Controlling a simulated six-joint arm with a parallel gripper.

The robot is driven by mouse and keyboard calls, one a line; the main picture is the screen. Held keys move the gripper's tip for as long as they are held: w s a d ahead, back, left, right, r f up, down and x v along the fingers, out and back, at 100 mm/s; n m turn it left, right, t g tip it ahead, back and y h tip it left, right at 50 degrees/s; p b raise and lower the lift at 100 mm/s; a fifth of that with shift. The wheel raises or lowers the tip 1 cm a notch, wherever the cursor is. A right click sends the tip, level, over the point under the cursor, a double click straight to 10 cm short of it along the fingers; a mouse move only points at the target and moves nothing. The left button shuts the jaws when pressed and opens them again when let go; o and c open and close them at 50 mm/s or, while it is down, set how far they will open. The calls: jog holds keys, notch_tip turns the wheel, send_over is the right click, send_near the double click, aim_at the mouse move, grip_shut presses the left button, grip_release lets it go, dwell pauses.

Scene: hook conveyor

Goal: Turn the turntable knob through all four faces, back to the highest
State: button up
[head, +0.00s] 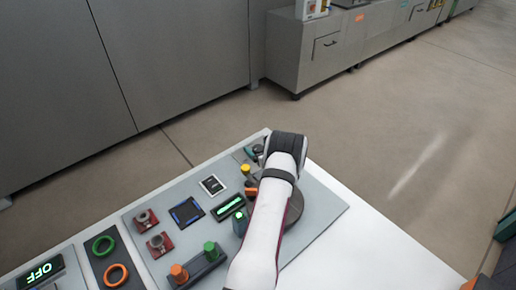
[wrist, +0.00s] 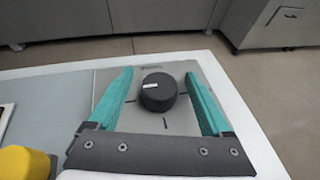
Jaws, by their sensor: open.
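A round black knob (wrist: 158,92) with a white pointer line sits on a grey plate (wrist: 150,124) with dark tick marks in the wrist view. The pointer line is towards the left of the knob's top. My gripper (wrist: 158,73) is open, with one teal finger on each side of the knob and a visible gap on both sides. In the head view my arm reaches to the panel's far corner, and the knob there is too small and covered to make out clearly. A dark round disc (head: 293,212) shows partly behind my arm.
A yellow knob (wrist: 22,162) stands at lower left in the wrist view. The panel (head: 325,205) also carries red-based switches (head: 158,243), orange and green knobs (head: 210,249), rings (head: 103,245) and an OFF display (head: 40,271). Grey cabinets (head: 180,60) stand beyond open floor.

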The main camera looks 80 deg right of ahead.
jog(key=shift+c, duration=0.3)
grip_shut()
jog(key=shift+n+t, duration=0.3)
jog(key=n+t+y, duration=0.2)
jog(key=shift+n, duration=0.3)
jog(key=shift+n+t+y, duration=1.1)
jog(key=shift+n+y, duration=0.1)
jog(key=shift+a, duration=0.1)
jog(key=shift+o, duration=0.3)
grip_release()
